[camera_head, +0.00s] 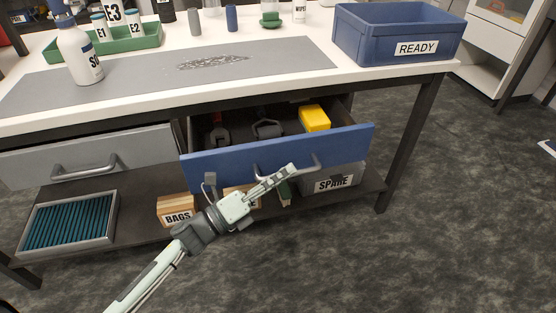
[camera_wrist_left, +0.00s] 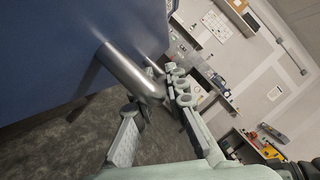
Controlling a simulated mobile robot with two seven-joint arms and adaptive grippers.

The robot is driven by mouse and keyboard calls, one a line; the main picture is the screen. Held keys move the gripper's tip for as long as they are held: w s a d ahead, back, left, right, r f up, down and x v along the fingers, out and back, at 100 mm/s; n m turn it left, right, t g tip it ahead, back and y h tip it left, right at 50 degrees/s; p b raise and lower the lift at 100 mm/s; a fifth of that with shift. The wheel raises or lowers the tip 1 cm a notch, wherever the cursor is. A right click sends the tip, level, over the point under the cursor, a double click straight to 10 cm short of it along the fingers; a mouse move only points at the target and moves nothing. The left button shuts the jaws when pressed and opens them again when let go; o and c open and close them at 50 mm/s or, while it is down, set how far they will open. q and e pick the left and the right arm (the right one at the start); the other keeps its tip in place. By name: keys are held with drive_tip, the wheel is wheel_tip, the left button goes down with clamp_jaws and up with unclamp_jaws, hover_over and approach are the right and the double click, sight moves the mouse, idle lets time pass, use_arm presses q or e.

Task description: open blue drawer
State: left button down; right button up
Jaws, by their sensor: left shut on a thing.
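The blue drawer (camera_head: 222,164) stands pulled out from the bench, its inside open to view in the head view. A yellow object (camera_head: 314,118) and dark tools lie in it. My left gripper (camera_head: 284,178) is at the drawer's grey bar handle (camera_head: 314,163), in front of the drawer face, and is shut on the handle. In the left wrist view the handle (camera_wrist_left: 128,70) runs between the fingers (camera_wrist_left: 155,115) of the left gripper, with the blue drawer front (camera_wrist_left: 60,50) behind it. My right gripper is in neither view.
A closed grey drawer (camera_head: 95,152) is left of the blue one. A blue READY bin (camera_head: 365,50), a green rack (camera_head: 120,45) and a white bottle (camera_head: 76,52) stand on the bench. A SPARE box (camera_head: 318,182) and BAGS box (camera_head: 172,208) sit on the lower shelf.

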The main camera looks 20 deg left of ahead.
use_arm(q)
drive_tip(key=s+d, duration=0.6)
drive_tip(key=s, duration=0.3)
drive_tip(key=shift+s+p, duration=0.2)
drive_tip(key=shift+p, duration=0.25)
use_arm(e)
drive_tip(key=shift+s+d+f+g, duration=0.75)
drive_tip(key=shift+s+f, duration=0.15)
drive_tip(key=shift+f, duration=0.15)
use_arm(q)
drive_tip(key=shift+d, duration=0.1)
drive_tip(key=c, duration=1.5)
unclamp_jaws()
drive_tip(key=shift+c, duration=0.2)
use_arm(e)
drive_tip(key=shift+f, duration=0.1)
use_arm(q)
drive_tip(key=v, duration=1.2)
